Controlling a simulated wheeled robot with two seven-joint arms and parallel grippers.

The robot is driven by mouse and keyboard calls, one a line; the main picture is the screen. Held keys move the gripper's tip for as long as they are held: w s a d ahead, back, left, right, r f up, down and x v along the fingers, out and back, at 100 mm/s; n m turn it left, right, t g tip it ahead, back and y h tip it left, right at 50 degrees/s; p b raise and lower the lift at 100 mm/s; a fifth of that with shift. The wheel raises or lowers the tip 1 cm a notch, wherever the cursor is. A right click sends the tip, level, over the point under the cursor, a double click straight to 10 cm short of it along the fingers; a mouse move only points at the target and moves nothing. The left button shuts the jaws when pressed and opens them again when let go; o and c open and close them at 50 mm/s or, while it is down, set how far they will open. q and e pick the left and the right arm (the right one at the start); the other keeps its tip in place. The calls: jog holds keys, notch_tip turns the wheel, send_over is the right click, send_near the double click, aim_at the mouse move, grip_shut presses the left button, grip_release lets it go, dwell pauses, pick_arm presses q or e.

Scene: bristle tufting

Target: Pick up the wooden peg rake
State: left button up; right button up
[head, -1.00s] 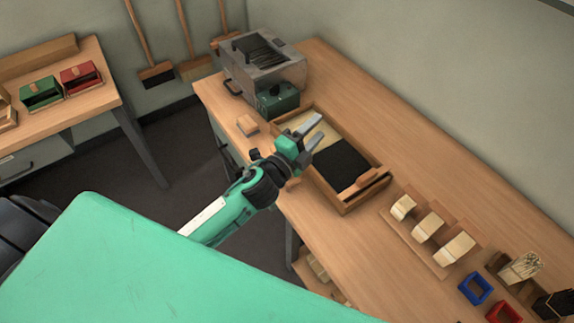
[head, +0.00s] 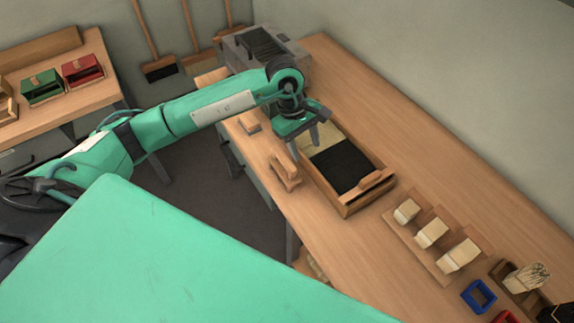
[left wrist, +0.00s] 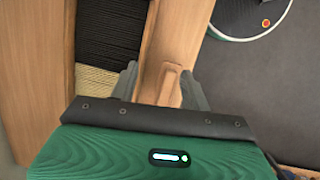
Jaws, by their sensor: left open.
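A small wooden piece with a raised grip, which looks like the wooden peg rake (head: 285,174), lies on the bench near its front edge, left of the wooden tray (head: 345,207). I cannot make out its pegs. My left gripper (head: 304,144) is open and points down, above the bench between this piece and the tray. In the left wrist view the open fingers (left wrist: 158,88) stand on either side of a wooden block (left wrist: 171,86), likely the rake. I cannot tell whether they touch it. My right gripper is not in view.
The tray holds black bristles (head: 343,166) and cream bristles. A grey metal machine (head: 262,50) stands behind the arm. A small wooden block (head: 249,122) lies at the bench's front edge. A rack of brush blocks (head: 430,236) and a blue bin (head: 478,296) are to the right.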

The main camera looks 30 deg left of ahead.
aim_at(284, 157)
pick_arm(q)
jog(key=w+a+y, duration=0.2)
jog(key=a+y, duration=0.1)
jog(key=a, duration=0.4)
jog(key=shift+m, duration=0.4)
jog(key=f, duration=0.2)
jog(key=f+p, duration=0.1)
jog(key=f, duration=0.1)
jog(key=f+p, duration=0.1)
jog(key=f, duration=0.2)
jog(key=shift+s+d, duration=0.15)
jog(key=shift+d, duration=0.1)
jog(key=shift+f+p, duration=0.45)
jog(key=shift+p, duration=0.25)
notch_tip(284, 157, down, 3)
jog(key=shift+a+f+p, duration=0.1)
jog(key=shift+f+p, duration=0.05)
jog(key=shift+p, duration=0.85)
jog(key=shift+f, duration=0.65)
grip_shut()
jog(key=shift+r, duration=0.1)
